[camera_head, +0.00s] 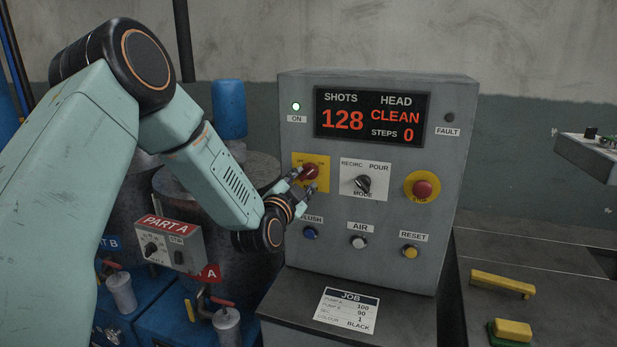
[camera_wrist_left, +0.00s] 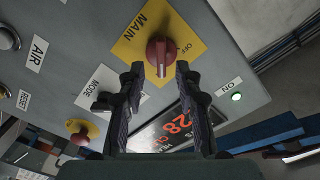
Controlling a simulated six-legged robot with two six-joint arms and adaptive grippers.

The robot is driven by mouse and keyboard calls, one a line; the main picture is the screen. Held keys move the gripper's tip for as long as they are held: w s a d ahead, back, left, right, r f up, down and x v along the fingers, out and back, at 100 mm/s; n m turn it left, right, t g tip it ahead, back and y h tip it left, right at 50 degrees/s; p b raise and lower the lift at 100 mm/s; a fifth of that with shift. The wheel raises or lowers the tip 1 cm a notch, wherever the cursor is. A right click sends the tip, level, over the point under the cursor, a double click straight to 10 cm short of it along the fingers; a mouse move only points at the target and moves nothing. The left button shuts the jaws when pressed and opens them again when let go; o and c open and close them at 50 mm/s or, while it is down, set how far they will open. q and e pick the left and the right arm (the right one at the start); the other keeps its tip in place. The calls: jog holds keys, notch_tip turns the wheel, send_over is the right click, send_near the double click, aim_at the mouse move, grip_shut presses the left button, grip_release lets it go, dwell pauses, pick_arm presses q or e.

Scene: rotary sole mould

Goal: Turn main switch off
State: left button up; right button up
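The main switch (camera_head: 309,172) is a red rotary knob on a yellow plate, at the left of the grey control box. In the left wrist view the knob (camera_wrist_left: 160,55) shows beside the printed words MAIN and OFF. My left gripper (camera_head: 301,182) is at the switch in the head view. In the left wrist view its two fingers (camera_wrist_left: 160,70) are apart, one on each side of the knob, with a small gap seeming to show at each side. The green ON lamp (camera_head: 296,106) is lit. My right gripper is not in view.
The box also carries a display (camera_head: 371,117) reading 128 and CLEAN, a black mode knob (camera_head: 363,184), a red stop button (camera_head: 422,189) and small push buttons below. A grey Part A box (camera_head: 170,243) and drums stand at left.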

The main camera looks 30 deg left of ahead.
aim_at(306, 175)
pick_arm(q)
jog(key=shift+x, duration=1.15)
jog(key=shift+w+a, duration=0.2)
jog(key=shift+a, duration=0.2)
jog(key=shift+w+d, duration=0.25)
jog(key=shift+d, duration=0.1)
jog(key=shift+c, duration=0.3)
jog(key=shift+a+f, duration=0.1)
jog(key=shift+a, duration=0.2)
jog(key=c, duration=0.4)
jog(key=shift+s, duration=0.1)
jog(key=shift+c, duration=1)
jog(key=shift+d, duration=0.1)
grip_shut()
